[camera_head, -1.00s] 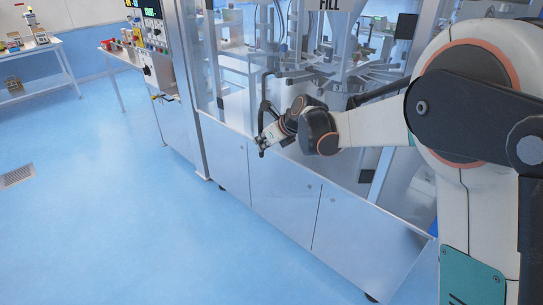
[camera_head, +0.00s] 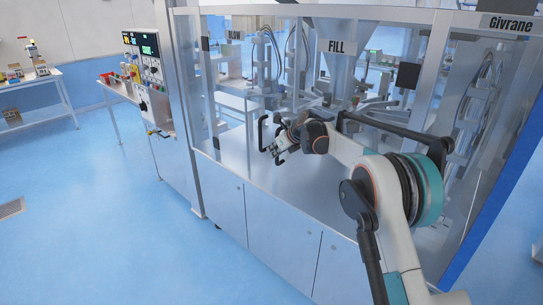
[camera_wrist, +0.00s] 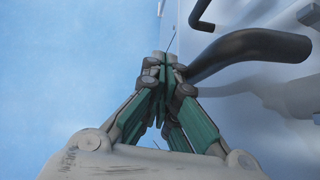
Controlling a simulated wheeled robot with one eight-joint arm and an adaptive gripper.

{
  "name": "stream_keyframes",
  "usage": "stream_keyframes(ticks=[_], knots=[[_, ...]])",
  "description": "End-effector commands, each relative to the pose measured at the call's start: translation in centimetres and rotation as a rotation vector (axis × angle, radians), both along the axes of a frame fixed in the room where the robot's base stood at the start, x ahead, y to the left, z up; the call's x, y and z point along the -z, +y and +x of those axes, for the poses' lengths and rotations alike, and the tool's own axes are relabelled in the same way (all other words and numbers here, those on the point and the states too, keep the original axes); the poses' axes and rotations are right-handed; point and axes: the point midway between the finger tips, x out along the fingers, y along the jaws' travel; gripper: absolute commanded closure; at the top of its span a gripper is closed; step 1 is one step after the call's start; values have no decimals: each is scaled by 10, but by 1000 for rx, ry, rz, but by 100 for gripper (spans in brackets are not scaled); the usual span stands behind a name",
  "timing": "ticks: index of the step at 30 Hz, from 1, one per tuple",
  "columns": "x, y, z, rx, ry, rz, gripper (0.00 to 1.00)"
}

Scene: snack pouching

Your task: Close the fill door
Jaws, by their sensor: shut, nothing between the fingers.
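The clear fill door (camera_head: 310,85) is on the front of the machine, below the FILL sign (camera_head: 336,46). I cannot tell how far open it is. A black bent handle (camera_head: 263,130) stands just left of my gripper (camera_head: 277,154), which is in front of the machine above its steel lower panels. In the wrist view my gripper (camera_wrist: 165,62) has its green-padded fingers shut together with nothing between them. A thick black bent bar (camera_wrist: 250,48) is close to the right of the fingertips; I cannot tell whether they touch.
The machine's control panel (camera_head: 148,62) stands to the left, with a side table (camera_head: 117,87) beside it. A shelf table (camera_head: 40,82) is at the far left. The blue floor (camera_head: 110,210) in front is clear. Steel lower panels (camera_head: 283,240) run below the arm.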

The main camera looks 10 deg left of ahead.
Motion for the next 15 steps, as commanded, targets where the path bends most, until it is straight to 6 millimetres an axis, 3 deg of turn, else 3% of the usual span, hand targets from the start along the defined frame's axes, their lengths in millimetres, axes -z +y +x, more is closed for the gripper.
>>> stream_keyframes(ticks=[6,15], knots=[[0,-4,18,48,0,0,100],[0,-6,24,64,0,0,100]])
